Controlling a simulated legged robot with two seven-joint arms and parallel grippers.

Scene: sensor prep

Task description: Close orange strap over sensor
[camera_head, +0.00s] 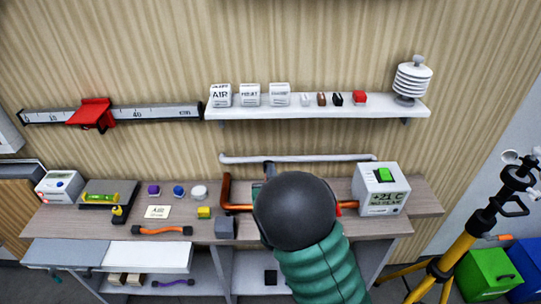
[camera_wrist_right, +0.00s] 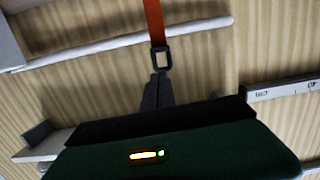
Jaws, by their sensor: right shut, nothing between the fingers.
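An orange strap (camera_wrist_right: 153,22) comes down from the top edge in the right wrist view and ends in a dark rectangular buckle (camera_wrist_right: 162,58). My right gripper (camera_wrist_right: 156,78) is shut and empty, its dark tips just below the buckle; I cannot tell whether they touch. In the head view my dark round wrist joint and green arm hide most of this gripper and the bench behind it. I cannot make out the sensor under the strap. My left gripper is not in view.
A white pipe (camera_head: 295,159) runs along the wall behind. A short orange strap-like piece (camera_head: 161,230), a yellow block (camera_head: 204,212) and a grey block (camera_head: 225,228) lie on the left of the bench.

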